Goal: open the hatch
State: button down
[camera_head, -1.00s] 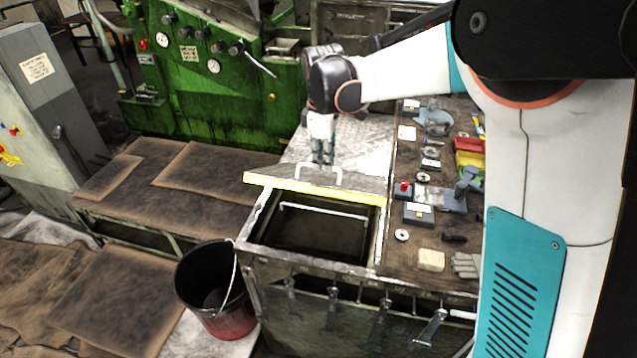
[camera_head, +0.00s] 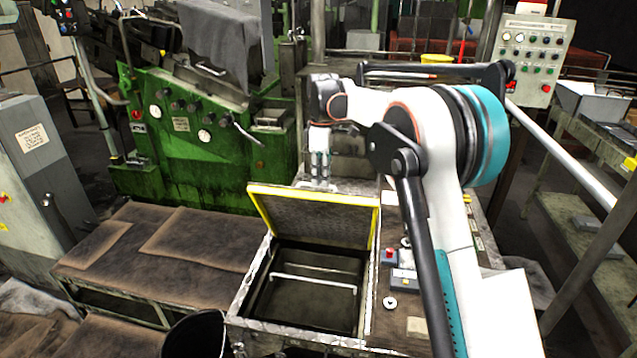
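The hatch (camera_head: 318,216) is a metal lid with a yellow edge, tilted up steeply on its far-side hinge line. Below it the box opening (camera_head: 308,303) is uncovered, with a light bar across the inside. My gripper (camera_head: 319,181) points down at the top edge of the hatch, near its middle. A light handle shows by the fingertips, partly hidden behind the raised edge. The fingers are small here, and I cannot tell whether they are closed on the handle.
A work surface with small tools and a grey-red switch box (camera_head: 390,257) lies right of the opening. A black bucket (camera_head: 195,336) stands at the front left. A green machine (camera_head: 190,135) stands behind, and a control panel (camera_head: 530,58) is at the back right.

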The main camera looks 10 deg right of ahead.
jog(key=shift+w+d+f, duration=0.45)
jog(key=shift+w+d, duration=0.1)
jog(key=shift+w, duration=0.15)
jog(key=c, duration=1.7)
grip_release()
jog(key=shift+w, duration=0.1)
jog(key=shift+o, duration=0.5)
jog(key=shift+w+d+f, duration=0.1)
jog(key=shift+w+f, duration=0.15)
jog(key=o, duration=0.3)
jog(key=shift+w, duration=0.15)
jog(key=shift+r, duration=0.1)
jog(key=shift+c, duration=0.7)
